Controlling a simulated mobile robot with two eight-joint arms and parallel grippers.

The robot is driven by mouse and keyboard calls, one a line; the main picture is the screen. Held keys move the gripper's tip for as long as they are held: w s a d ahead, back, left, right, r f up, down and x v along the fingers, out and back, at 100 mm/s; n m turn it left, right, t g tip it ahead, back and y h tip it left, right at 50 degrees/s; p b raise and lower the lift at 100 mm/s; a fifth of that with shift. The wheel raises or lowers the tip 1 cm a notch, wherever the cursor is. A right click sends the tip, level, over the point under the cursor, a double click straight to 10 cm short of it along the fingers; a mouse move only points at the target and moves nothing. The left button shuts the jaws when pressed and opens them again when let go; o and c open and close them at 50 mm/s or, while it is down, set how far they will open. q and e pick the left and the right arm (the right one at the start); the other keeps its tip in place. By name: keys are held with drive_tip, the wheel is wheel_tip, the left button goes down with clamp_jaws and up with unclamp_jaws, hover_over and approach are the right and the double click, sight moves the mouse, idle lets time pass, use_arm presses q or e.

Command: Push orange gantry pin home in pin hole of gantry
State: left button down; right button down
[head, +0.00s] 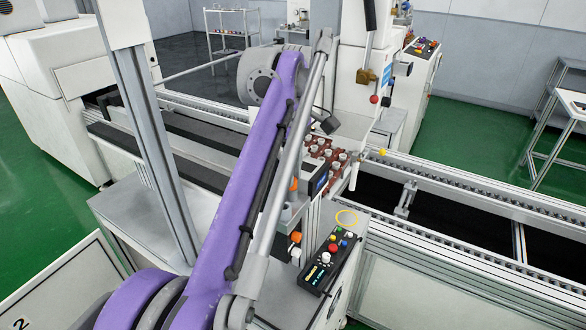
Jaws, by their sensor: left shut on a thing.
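An orange part (294,184), which looks like the orange gantry pin, shows just right of my purple left arm. The arm's rod partly covers it. It is beside a grey block on the near side of the conveyor. My left gripper is mostly hidden behind the arm, and it is shut on what appears to be this pin. The pin hole is hidden, so I cannot tell how deep the pin sits. A second orange knob (295,237) shows lower down, on a white fitting. My right gripper is not in view.
A black control box (331,262) with coloured buttons lies to the right of the arm. A yellow ring (346,218) is beside it. Several pots (338,158) stand on the conveyor. A grey upright post (140,130) rises left of the arm. The conveyor rail (480,202) runs right.

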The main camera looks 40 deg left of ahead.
use_arm(q)
drive_tip(key=c, duration=0.6)
unclamp_jaws()
drive_tip(key=shift+c, duration=0.2)
wheel_tip(320, 180, up, 11)
drive_tip(key=p, duration=0.1)
drive_tip(key=shift+p, duration=0.3)
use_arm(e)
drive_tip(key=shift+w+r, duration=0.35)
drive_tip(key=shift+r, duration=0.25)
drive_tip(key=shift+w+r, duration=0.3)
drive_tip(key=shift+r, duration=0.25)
use_arm(q)
drive_tip(key=shift+f, duration=0.15)
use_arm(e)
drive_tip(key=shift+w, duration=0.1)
